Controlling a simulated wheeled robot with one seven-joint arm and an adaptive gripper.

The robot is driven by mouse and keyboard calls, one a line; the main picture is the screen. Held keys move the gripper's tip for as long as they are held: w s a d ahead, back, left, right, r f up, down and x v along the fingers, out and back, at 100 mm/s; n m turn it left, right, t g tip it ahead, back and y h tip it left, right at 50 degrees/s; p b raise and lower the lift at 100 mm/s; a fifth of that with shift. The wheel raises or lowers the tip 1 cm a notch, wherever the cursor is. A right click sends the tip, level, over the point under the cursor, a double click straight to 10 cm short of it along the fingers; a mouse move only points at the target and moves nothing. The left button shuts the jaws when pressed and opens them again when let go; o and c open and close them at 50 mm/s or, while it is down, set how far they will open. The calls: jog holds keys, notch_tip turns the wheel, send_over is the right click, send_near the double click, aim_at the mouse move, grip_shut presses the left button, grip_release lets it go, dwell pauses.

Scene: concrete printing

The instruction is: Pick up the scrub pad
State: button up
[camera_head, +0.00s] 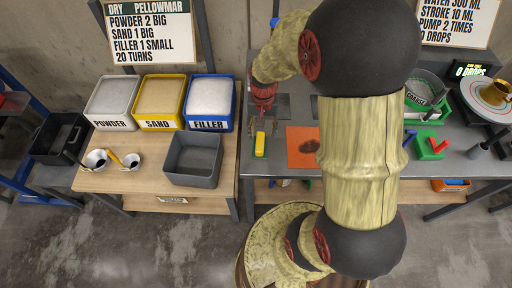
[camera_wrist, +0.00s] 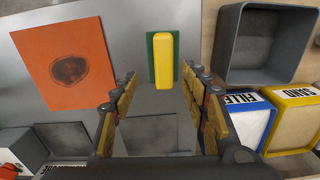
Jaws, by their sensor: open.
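The scrub pad (camera_head: 260,144), a yellow block with a green layer, lies on the grey metal table (camera_head: 284,186) near its left edge. In the wrist view the scrub pad (camera_wrist: 162,60) shows upright in the picture, just beyond and between my fingertips. My gripper (camera_head: 262,122) is above the table at the scrub pad's far side. In the wrist view my gripper (camera_wrist: 158,85) is open, one finger row on each side, with nothing between the fingers. I cannot tell the exact height above the pad.
An orange sheet (camera_head: 302,147) with a dark stain lies right of the pad. A grey empty bin (camera_head: 193,160) stands on the wooden table to the left, before the powder (camera_head: 112,101), sand (camera_head: 159,101) and filler (camera_head: 210,101) bins. Two metal scoops (camera_head: 131,161) lie further left.

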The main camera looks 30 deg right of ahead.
aim_at(260, 141)
jog(key=f, duration=0.2)
jog(key=f+b, duration=0.1)
jog(key=f, duration=0.2)
jog(key=f+b, duration=0.1)
jog(key=f, duration=0.1)
jog(key=shift+w+a+f, duration=0.1)
jog(key=shift+a+f, duration=0.2)
jog(key=shift+f, duration=0.05)
jog(key=shift+r, duration=0.1)
jog(key=c, duration=0.3)
jog(key=c, duration=0.8)
grip_shut()
